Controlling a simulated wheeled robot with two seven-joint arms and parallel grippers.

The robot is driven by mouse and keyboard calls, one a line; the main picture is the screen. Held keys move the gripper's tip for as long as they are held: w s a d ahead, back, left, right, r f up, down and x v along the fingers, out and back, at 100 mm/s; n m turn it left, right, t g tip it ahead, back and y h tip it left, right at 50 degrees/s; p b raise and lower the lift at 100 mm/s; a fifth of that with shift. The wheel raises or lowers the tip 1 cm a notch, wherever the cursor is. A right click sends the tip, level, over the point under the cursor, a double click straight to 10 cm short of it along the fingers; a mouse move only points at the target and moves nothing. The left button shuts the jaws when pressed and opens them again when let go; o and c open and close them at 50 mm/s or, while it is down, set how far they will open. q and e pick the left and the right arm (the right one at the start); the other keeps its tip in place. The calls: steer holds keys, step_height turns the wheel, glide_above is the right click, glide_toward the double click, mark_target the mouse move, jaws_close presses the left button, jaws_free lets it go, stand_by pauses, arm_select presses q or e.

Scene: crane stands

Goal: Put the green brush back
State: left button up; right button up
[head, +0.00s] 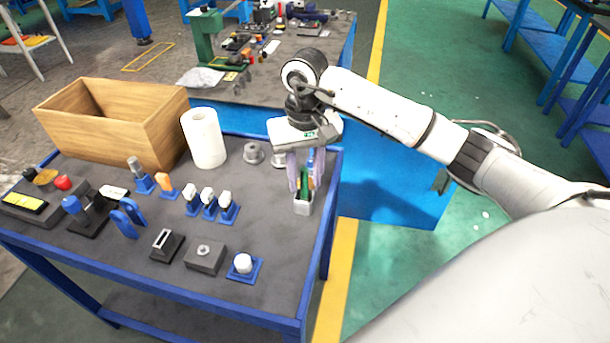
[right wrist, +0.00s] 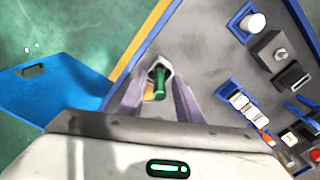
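The green brush (head: 304,183) stands upright in a small white cup (head: 303,207) near the right edge of the table. In the right wrist view, the green brush (right wrist: 159,80) rises from the cup's mouth (right wrist: 166,67). My right gripper (head: 305,172) is above the cup with its pale purple fingers pointing down. In the right wrist view, the fingers of my right gripper (right wrist: 158,92) are apart on both sides of the brush, with visible gaps. Something blue and something yellowish also show between the fingers; I cannot tell what they are. My left gripper is out of view.
The blue-framed table (head: 130,262) holds a wooden box (head: 150,130), a white roll (head: 204,138), several small items in blue stands, and a grey block (head: 205,257). Another workbench (head: 245,95) stands behind. The tabletop just left of the cup is clear.

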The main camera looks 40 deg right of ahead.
step_height(320, 180, up, 11)
steer(key=shift+f, duration=0.1)
steer(key=shift+r, duration=0.75)
steer(key=shift+s+f, duration=0.1)
